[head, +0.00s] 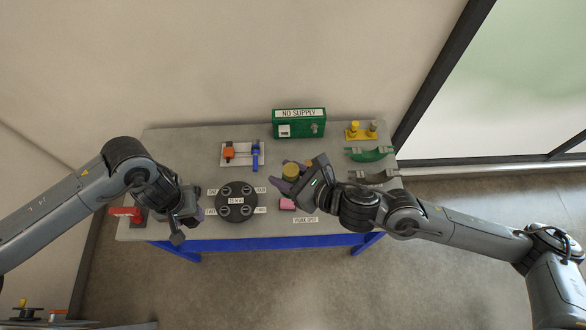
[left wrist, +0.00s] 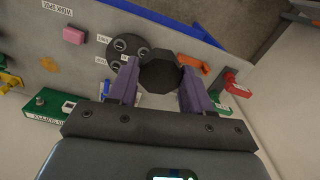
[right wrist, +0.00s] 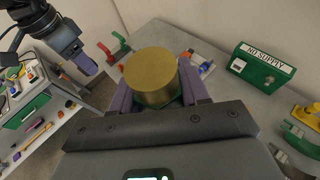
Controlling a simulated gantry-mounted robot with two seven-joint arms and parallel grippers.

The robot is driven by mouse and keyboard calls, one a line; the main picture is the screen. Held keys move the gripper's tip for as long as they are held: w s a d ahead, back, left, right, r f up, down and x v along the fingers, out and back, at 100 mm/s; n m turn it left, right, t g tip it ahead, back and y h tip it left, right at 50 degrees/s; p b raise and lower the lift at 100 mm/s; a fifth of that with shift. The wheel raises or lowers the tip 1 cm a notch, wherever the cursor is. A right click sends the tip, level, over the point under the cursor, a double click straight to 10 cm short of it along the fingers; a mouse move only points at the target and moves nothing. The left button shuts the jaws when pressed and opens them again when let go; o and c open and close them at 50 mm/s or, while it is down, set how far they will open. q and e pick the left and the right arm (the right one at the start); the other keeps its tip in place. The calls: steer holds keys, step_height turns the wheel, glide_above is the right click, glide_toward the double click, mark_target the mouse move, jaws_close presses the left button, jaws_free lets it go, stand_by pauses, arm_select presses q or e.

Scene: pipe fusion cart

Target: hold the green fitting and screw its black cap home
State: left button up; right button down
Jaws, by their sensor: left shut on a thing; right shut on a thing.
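My right gripper (head: 288,184) is shut on a brass-coloured cylinder (right wrist: 152,78), held above the cart top. A sliver of green shows at the cylinder's lower edge, so this looks like the green fitting; most of the green is hidden by the gripper. The cylinder also shows in the head view (head: 291,170). My left gripper (left wrist: 158,88) is shut on a black many-sided cap (left wrist: 161,72), held between its fingers. In the head view my left gripper (head: 181,222) is at the cart's left front. Cap and fitting are well apart.
On the grey cart top (head: 200,143) are a black disc (head: 236,202) with several round sockets, a pink block (head: 287,204), a tray of orange and blue tools (head: 242,154), a green NO SUPPLY box (head: 299,124), a yellow stand (head: 361,131), and a red item (head: 125,212).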

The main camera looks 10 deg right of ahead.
stand_by(0.3)
arm_select(q)
steer(key=w+d+r+m, duration=0.2)
steer(key=d+r+m, duration=0.3)
steer(key=d+m, duration=0.15)
step_height(320, 180, up, 18)
steer(key=m, duration=2.4)
glide_above(291, 169)
steer(key=shift+w+a+r+n, duration=0.1)
steer(key=shift+w+a+n, duration=0.05)
steer(key=shift+a+n, duration=0.15)
steer(key=shift+s+d+r+m, duration=0.2)
steer(key=shift+d+r+m, duration=0.1)
steer(key=shift+m, duration=0.25)
steer(key=shift+f, duration=0.1)
steer(key=shift+f, duration=1.95)
